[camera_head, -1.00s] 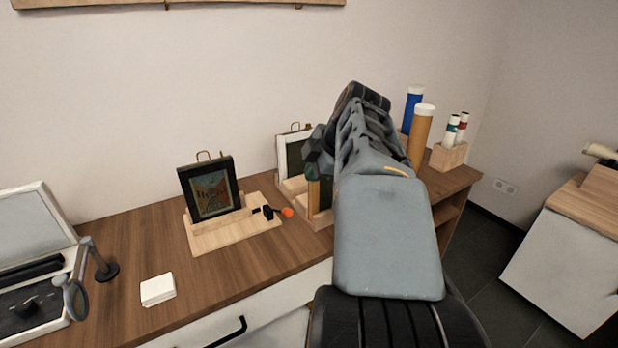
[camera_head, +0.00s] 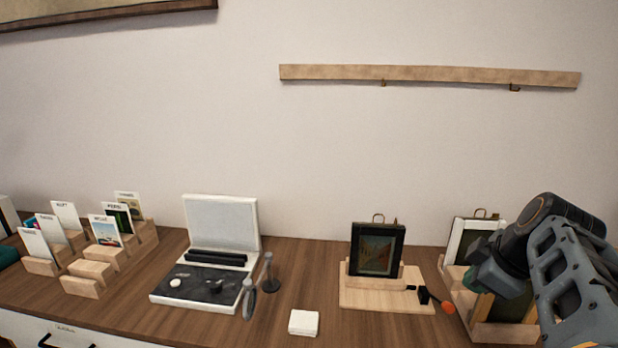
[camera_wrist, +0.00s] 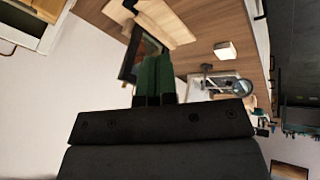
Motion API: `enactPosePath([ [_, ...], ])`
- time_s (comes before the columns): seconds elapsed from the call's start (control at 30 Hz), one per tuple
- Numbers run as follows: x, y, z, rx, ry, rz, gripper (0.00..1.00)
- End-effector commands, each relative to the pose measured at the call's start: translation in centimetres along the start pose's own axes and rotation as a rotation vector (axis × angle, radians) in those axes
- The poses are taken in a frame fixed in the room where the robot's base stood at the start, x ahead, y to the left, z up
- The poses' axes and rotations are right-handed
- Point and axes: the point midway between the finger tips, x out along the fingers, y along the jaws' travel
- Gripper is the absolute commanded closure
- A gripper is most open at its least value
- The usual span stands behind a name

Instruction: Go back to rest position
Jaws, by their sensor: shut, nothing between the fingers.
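My gripper shows in the wrist view (camera_wrist: 157,64) with its two dark green fingers side by side and nothing between them; it is shut. In the head view my gripper (camera_head: 487,284) is at the far right, in front of a white-framed picture (camera_head: 468,237) in a wooden stand. My folded arm partly hides that stand. A black-framed picture (camera_head: 377,249) stands upright on a wooden base (camera_head: 362,297), left of and apart from my gripper.
A wooden rail (camera_head: 430,75) with hooks is on the wall. An open white case (camera_head: 221,226), a stack of white cards (camera_head: 304,322), a magnifier on a stand (camera_head: 270,272) and wooden card holders (camera_head: 92,271) are on the wooden tabletop (camera_head: 150,315). Bare tabletop lies between them.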

Motion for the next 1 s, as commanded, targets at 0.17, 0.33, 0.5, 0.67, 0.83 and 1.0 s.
enactPosePath([
  [0.17, -1.2, -3.8, -5.0, 0.289, -0.07, -0.053, 1.0],
  [0.33, -1.4, -7.9, -7.4, 0.542, -0.135, -0.046, 1.0],
  [0.5, -1.6, -10.9, -8.5, 0.719, -0.168, -0.022, 1.0],
  [0.67, -1.6, -12.6, -8.7, 0.815, -0.178, -0.004, 1.0],
  [0.83, -1.4, -13.2, -8.7, 0.853, -0.179, 0.005, 1.0],
  [1.0, -1.3, -13.2, -8.7, 0.858, -0.18, 0.005, 1.0],
])
